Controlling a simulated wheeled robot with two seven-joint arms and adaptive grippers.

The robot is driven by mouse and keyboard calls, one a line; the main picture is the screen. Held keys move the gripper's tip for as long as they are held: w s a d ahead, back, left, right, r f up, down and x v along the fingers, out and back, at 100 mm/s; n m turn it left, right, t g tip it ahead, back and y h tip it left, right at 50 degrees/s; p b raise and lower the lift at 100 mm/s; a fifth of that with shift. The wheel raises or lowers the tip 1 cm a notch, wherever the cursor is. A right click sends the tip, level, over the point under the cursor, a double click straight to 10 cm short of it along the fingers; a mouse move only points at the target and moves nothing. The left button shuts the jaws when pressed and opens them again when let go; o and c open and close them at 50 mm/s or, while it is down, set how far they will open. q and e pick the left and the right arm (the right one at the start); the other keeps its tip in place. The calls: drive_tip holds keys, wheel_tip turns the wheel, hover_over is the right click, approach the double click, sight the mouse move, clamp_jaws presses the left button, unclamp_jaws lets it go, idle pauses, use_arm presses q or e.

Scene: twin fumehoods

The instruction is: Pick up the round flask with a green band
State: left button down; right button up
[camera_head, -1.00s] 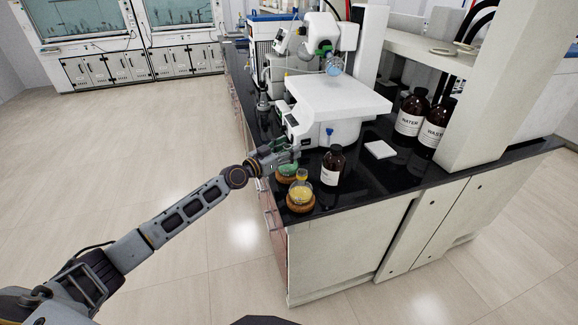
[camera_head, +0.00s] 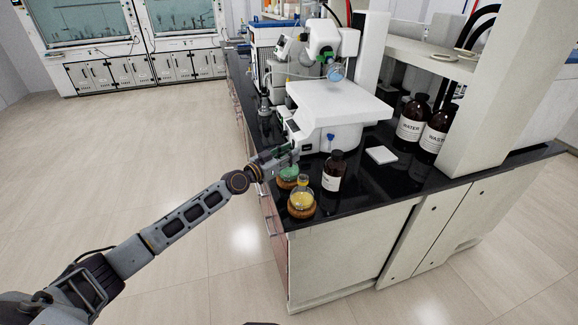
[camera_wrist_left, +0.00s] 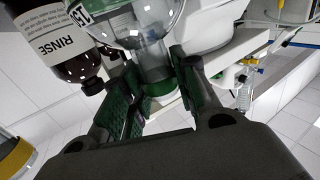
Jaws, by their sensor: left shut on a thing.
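The round flask with a green band (camera_wrist_left: 158,85) is in my left gripper (camera_wrist_left: 157,88); in the left wrist view its clear neck sits between the two fingers. In the head view the flask (camera_head: 288,173) shows green at the bench's front left edge. My left gripper (camera_head: 288,155) is shut on its neck from the left. A cork ring (camera_head: 285,184) is just under the flask; I cannot tell whether they touch. My right gripper is not in view.
A round flask with yellow liquid (camera_head: 302,199) stands on a cork ring close in front. A brown rinse bottle (camera_head: 333,173) stands just right, also close in the left wrist view (camera_wrist_left: 60,45). A white instrument (camera_head: 335,105) stands behind. Open floor lies left.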

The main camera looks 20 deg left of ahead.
use_arm(q)
drive_tip(key=shift+r+p, duration=0.45)
drive_tip(key=shift+r, duration=0.2)
wheel_tip(320, 180, up, 9)
drive_tip(key=p, duration=0.3)
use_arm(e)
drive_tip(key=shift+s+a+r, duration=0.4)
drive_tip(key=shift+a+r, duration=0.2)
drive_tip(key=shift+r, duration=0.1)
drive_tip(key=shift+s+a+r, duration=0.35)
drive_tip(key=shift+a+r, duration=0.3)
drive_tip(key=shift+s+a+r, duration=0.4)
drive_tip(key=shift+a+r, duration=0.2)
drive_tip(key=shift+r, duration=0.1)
use_arm(q)
drive_tip(key=shift+f, duration=0.1)
